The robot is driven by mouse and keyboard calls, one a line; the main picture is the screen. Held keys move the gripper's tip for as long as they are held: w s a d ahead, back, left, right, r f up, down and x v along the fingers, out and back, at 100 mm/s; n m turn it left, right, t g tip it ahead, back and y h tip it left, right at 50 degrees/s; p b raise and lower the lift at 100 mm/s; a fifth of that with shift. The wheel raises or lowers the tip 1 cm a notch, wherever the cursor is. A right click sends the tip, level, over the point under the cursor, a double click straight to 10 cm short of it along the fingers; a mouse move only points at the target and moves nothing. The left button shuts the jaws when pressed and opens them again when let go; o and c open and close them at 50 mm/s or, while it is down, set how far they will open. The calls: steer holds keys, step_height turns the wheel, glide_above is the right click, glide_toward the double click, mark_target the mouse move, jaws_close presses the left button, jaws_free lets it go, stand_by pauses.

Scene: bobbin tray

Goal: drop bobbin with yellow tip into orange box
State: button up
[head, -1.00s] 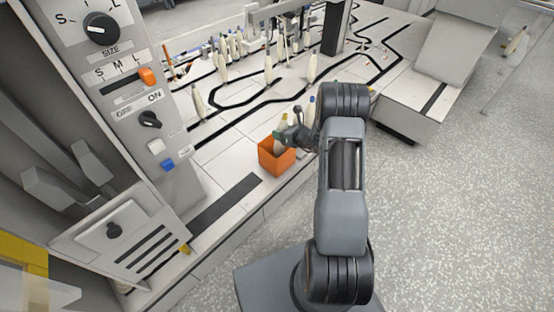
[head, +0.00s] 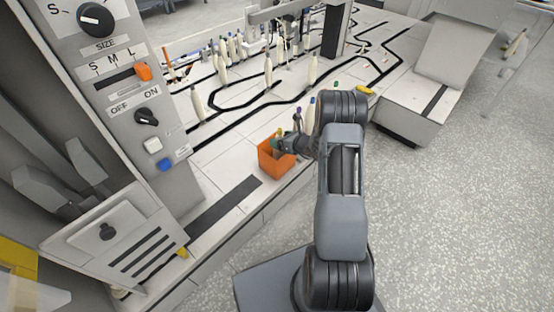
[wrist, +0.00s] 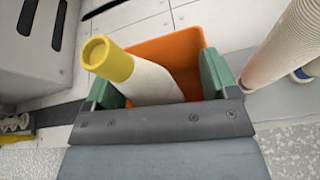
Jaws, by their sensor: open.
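The bobbin with the yellow tip (wrist: 112,60) has a pale body and stands tilted between my gripper's green fingers in the wrist view. Its lower end goes down toward the orange box (wrist: 180,50) and is hidden by my gripper. My gripper (wrist: 160,84) is open, with a finger on each side of the bobbin. In the head view the orange box (head: 275,162) sits near the table's front edge, with my gripper (head: 280,142) at its top. The bobbin is mostly hidden there.
A pale bobbin (wrist: 290,45) stands close to the right of my gripper in the wrist view. Several more bobbins (head: 268,70) stand farther back on the table. A control panel (head: 130,90) rises at the left. Open floor (head: 450,210) lies to the right.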

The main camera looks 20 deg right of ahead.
steer(key=p+v, duration=0.4)
steer(key=v, duration=0.9)
steer(key=shift+s+r, duration=0.2)
steer(key=shift+s, duration=0.1)
steer(key=shift+d, duration=0.15)
steer(key=s+a+r+n+g+y+p, duration=0.1)
steer(key=s+a+r+n+g+p, duration=0.2)
steer(key=a+r+n+p, duration=0.5)
steer(key=s+a+r+n+g+y+p, duration=0.1)
steer(key=s+a+r+n+g+p, duration=0.2)
steer(key=r, duration=0.9)
steer(key=s+a+r+n+g+p, duration=0.25)
steer(key=a+r+n+p, duration=0.35)
steer(key=r, duration=0.4)
steer(key=s+r+n+h+p, duration=0.3)
steer(key=s+r+n+p, duration=0.2)
steer(key=r+n, duration=0.2)
steer(key=s+a+r+n+h+p, duration=0.1)
steer(key=s+r+n+h+p, duration=0.3)
steer(key=r+n, duration=0.4)
step_height(320, 180, up, 4)
steer(key=shift+s+a+r+n+p, duration=0.15)
steer(key=shift+s+a+n+p, duration=0.25)
steer(key=shift+p, duration=0.75)
steer(key=shift+s+d+r+h, duration=0.25)
steer(key=shift+d+r+h, duration=0.05)
steer(key=shift+d+h, duration=0.1)
steer(key=shift+c, duration=0.4)
